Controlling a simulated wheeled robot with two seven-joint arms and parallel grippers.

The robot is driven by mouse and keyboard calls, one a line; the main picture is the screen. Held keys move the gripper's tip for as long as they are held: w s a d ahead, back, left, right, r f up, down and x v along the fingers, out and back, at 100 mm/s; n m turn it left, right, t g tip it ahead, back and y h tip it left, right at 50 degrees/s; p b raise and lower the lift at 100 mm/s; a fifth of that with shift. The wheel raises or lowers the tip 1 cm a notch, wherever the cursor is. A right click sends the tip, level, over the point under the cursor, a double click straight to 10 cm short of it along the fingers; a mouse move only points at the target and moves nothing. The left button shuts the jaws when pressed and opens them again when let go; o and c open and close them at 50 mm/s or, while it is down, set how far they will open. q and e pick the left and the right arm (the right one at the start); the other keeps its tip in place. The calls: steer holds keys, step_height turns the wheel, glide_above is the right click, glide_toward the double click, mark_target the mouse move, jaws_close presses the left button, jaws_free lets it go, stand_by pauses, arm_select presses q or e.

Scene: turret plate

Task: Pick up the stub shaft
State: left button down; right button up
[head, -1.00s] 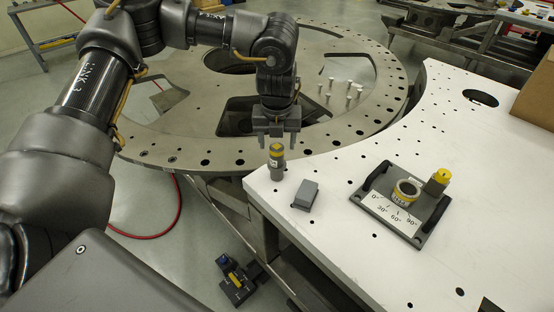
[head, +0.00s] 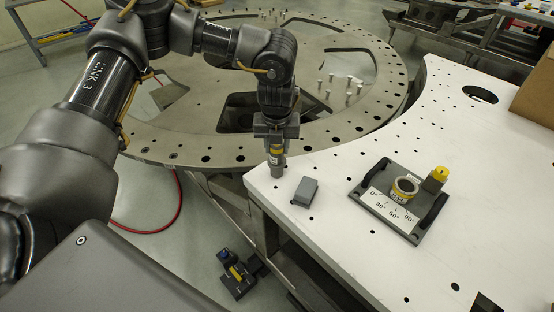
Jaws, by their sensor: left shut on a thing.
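The stub shaft (head: 277,166) is a grey cylinder with a yellow top, standing upright near the left corner of the white table (head: 330,222). My left gripper (head: 276,146) points down from above and is shut on its upper part, hiding most of the yellow top. The shaft's lower end appears to be at the table surface; I cannot tell whether it touches. My right gripper is not in view.
A grey block (head: 305,191) lies just right of the shaft. A dark angle-marked fixture (head: 379,207) with a yellow-banded ring (head: 404,188) and a yellow-topped part (head: 436,178) sits further right. The large round turret plate (head: 225,150) with several pegs is behind.

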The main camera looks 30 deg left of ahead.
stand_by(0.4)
arm_select(q)
steer(key=shift+w+r+b, duration=0.1)
steer(key=shift+r+b, duration=0.25)
steer(key=shift+b, duration=0.05)
step_height(320, 180, up, 2)
steer(key=shift+r+b, duration=0.2)
steer(key=shift+b, duration=0.7)
steer(key=s+d+r+b, duration=0.2)
steer(key=s+r+b, duration=0.2)
steer(key=s+r, duration=0.6)
steer(key=s, duration=0.4)
